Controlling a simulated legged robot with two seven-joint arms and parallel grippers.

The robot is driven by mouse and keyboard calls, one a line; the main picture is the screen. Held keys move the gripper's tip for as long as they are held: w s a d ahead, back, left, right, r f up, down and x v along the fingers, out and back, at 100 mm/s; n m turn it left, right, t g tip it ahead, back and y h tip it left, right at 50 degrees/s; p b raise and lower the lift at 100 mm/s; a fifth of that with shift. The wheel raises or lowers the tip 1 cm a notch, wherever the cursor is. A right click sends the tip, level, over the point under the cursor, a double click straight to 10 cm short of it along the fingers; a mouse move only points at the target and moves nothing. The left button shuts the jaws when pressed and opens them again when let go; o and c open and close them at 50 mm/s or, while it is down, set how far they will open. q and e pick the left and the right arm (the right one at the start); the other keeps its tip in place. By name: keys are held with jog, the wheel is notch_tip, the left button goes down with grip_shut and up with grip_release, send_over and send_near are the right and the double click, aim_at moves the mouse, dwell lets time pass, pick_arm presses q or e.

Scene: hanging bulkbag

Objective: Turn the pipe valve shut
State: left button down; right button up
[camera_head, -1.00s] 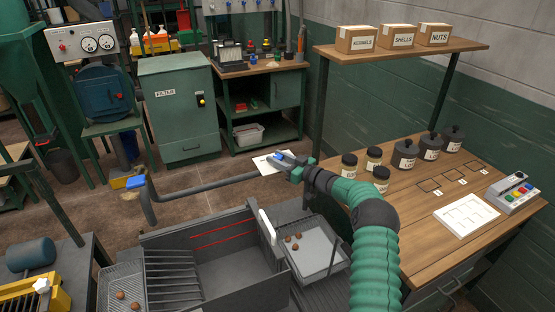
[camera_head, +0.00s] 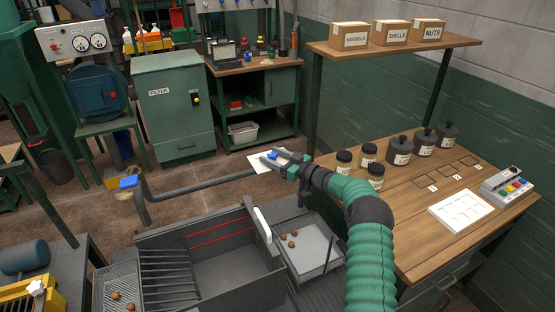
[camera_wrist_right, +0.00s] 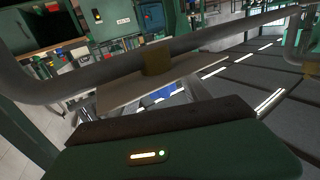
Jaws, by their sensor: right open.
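A grey pipe (camera_head: 205,187) runs across the middle of the head view, with a bend at its left end. A small blue piece (camera_head: 129,181) sits by that bend, with a tan block (camera_head: 123,196) beside it; I cannot tell which part is the valve handle. My right gripper (camera_head: 272,157) is open near the pipe's right end, with blue showing at its tip. In the right wrist view the pipe (camera_wrist_right: 90,72) crosses ahead of the gripper, with a brass-coloured block (camera_wrist_right: 157,59) on it. A pale flat plate (camera_wrist_right: 125,92) and a blue patch lie beyond the jaws. My left gripper is out of view.
The wooden bench (camera_head: 440,222) at right holds several jars and a button box (camera_head: 508,186). A green filter cabinet (camera_head: 172,108) stands behind the pipe. Floor shows around the pipe.

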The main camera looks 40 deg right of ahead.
jog(key=s+d, duration=0.3)
jog(key=s, duration=1.3)
jog(key=shift+s+d+f, duration=0.15)
jog(key=shift+s, duration=0.05)
